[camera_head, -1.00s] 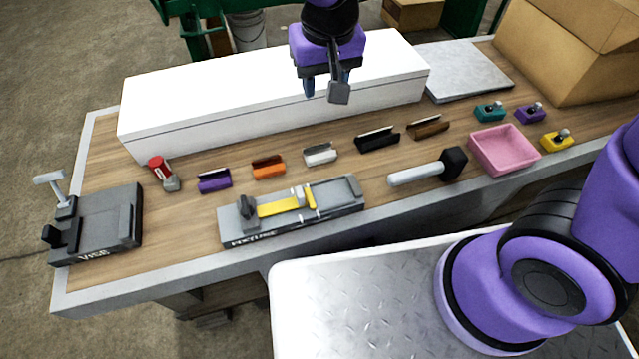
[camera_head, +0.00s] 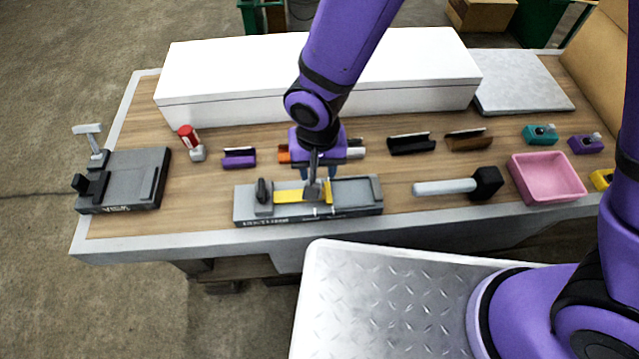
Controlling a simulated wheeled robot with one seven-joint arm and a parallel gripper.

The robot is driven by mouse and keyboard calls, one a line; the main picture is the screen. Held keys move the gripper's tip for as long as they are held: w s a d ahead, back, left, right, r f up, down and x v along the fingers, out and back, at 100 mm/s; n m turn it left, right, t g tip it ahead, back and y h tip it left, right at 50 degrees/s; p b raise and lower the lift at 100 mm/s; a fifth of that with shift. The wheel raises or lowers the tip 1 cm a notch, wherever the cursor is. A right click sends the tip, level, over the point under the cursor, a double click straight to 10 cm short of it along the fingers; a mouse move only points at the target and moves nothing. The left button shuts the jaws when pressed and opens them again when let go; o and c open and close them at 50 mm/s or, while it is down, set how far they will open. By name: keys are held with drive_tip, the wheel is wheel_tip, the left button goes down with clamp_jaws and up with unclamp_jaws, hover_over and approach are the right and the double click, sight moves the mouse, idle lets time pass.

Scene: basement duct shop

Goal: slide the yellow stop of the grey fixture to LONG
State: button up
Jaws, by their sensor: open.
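The grey fixture (camera_head: 358,194) lies near the front edge of the table, with a dark knob at its left end. Its yellow stop (camera_head: 288,196) is a long bar along the fixture's middle, with an upright end at its right. My gripper (camera_head: 318,186) is open, pointing down over the right part of the yellow stop. Its fingers and a grey part between them hide some of the stop's right end. I cannot tell whether the fingers touch the stop.
A grey vise (camera_head: 130,180) stands at left, beside a red-capped piece (camera_head: 188,138). Small clips, such as the purple one (camera_head: 239,157), line the table behind the fixture. A mallet (camera_head: 450,187) and pink tray (camera_head: 545,178) are at right. A long white box (camera_head: 230,85) stands behind.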

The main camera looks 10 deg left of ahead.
sight(292, 192)
wheel_tip(292, 192, down, 7)
drive_tip(key=shift+f, duration=0.2)
idle(0.4)
clamp_jaws()
